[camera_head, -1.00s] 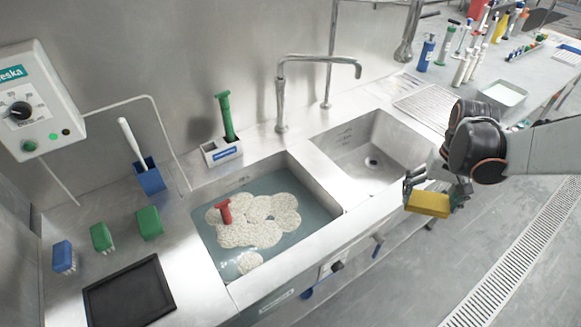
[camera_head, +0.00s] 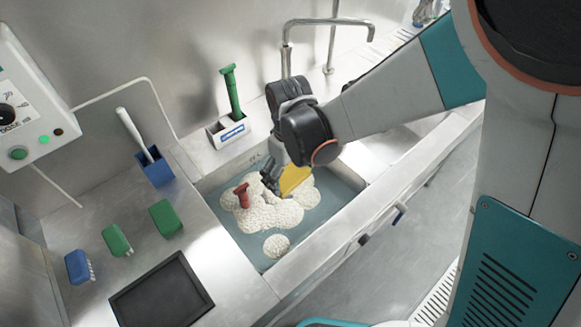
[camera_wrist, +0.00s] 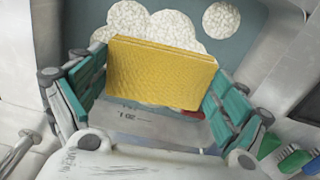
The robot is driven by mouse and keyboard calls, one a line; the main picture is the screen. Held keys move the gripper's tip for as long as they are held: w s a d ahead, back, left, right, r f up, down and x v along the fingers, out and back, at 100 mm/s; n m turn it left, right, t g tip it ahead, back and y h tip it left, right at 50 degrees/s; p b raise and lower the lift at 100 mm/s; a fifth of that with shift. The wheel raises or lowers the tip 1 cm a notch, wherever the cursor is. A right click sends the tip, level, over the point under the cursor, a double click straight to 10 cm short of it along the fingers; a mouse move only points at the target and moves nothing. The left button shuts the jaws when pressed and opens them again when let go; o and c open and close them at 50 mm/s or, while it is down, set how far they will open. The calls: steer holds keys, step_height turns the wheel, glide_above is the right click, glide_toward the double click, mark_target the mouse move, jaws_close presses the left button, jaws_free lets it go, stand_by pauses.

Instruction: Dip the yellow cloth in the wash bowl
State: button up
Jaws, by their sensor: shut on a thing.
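The yellow cloth (camera_head: 294,179) is a folded pad held in my gripper (camera_head: 280,178), over the soapy basin. In the wrist view the cloth (camera_wrist: 161,72) sits between the two green-padded fingers of my gripper (camera_wrist: 160,88), which are shut on it. The wash bowl (camera_head: 325,222) is a sunken sink basin with grey-blue water and white foam (camera_head: 270,214). The cloth appears above or at the foam; I cannot tell whether it touches the water. A red-handled tool (camera_head: 242,193) stands in the foam left of the cloth. My arm hides the basin's back right part.
A white caddy with a green brush (camera_head: 231,92) stands behind the basin. A blue holder (camera_head: 155,170) with a white-handled brush, green brushes (camera_head: 166,218), a blue brush (camera_head: 78,266) and a black tray (camera_head: 162,294) lie left. The faucet (camera_head: 290,45) rises behind my arm.

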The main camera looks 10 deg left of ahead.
step_height(320, 180, down, 18)
steer(key=b, duration=1.2)
steer(key=shift+r, duration=0.15)
steer(key=shift+r, duration=0.15)
steer(key=shift+r+p, duration=5.5)
steer(key=shift+r, duration=2.8)
